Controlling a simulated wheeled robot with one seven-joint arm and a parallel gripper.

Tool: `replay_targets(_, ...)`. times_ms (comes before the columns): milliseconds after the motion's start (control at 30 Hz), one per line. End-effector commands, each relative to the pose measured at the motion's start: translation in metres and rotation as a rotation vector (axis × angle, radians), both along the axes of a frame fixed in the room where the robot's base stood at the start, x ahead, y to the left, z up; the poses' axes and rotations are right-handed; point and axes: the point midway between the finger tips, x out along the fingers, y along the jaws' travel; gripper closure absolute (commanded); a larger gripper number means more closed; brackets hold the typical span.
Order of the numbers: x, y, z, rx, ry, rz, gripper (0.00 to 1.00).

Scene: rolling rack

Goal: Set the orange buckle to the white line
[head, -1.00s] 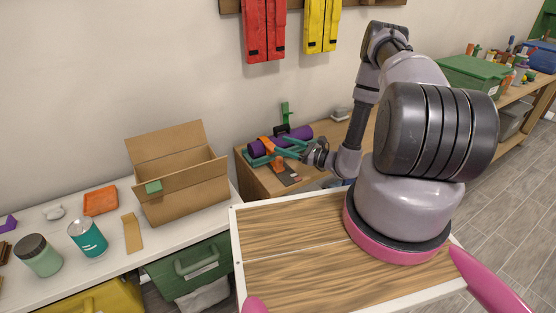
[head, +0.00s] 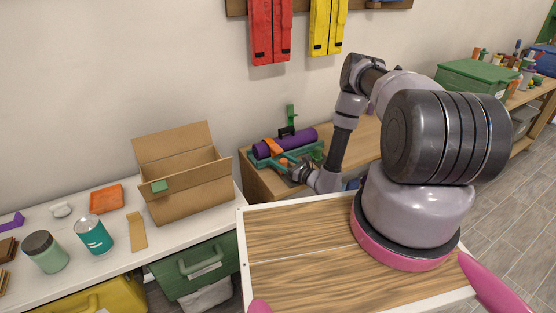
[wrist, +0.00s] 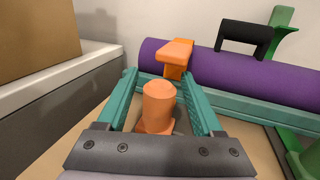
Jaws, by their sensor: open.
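A purple roll (wrist: 225,68) lies in a teal rack (wrist: 250,105); it also shows in the head view (head: 295,140). An orange piece (wrist: 177,53) hooks over the roll's near side. In front of it stands an orange upright block with a rounded top (wrist: 158,103), seemingly the buckle. My gripper (wrist: 158,78) is open, with one teal finger on each side of this block. I cannot tell whether either finger touches it. In the head view my gripper (head: 291,159) is at the rack's front. I cannot make out the white line.
An open cardboard box (head: 185,190) is on the white counter (head: 125,262) at left. The wall is close behind the rack.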

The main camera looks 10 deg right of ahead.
Motion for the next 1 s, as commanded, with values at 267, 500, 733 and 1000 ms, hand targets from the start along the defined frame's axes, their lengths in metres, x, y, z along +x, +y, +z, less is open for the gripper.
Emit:
replay_targets(267,0.0085,0.0065,0.0002,0.002,0.001,0.0,0.32)
replay_targets(500,0.0083,0.0063,0.0002,0.001,0.001,0.0,0.66)
replay_targets(733,0.0081,0.0062,0.0002,0.001,0.001,0.0,1.0)
replay_targets(1000,0.008,0.0061,0.0002,0.001,0.001,0.0,1.0)
